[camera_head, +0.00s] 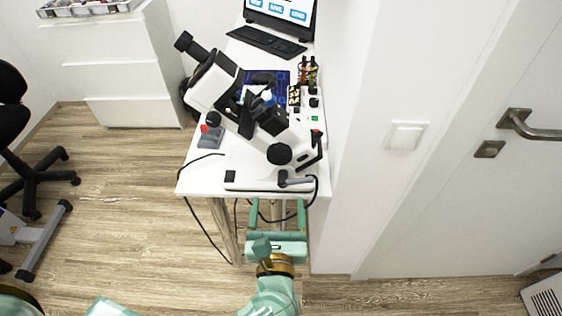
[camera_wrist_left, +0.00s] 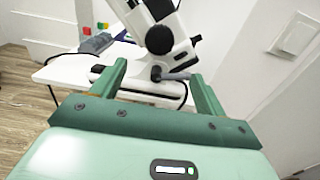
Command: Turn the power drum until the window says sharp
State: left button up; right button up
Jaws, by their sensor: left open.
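A white and black eye instrument (camera_head: 214,82) stands tilted on the white table (camera_head: 205,178). It has a dark round knob (camera_head: 279,154) on its near side, which also shows in the left wrist view (camera_wrist_left: 158,40). I cannot tell for sure which part is the power drum, and no window text is readable. My left gripper (camera_head: 278,203) is open and empty at the table's near edge, short of the instrument. Its two green fingers (camera_wrist_left: 157,72) stand apart with the instrument's base beyond them. My right gripper is not in view.
A laptop (camera_head: 268,40) stands at the table's far end. A black cable hangs off the near edge. A wall (camera_head: 370,60) closes the right side.

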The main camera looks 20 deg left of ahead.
aim_at(279, 159)
pick_arm(q)
jog(key=b+x, duration=0.1)
jog(key=x, duration=1.1)
jog(key=shift+w+a, duration=0.1)
jog(key=c, duration=1)
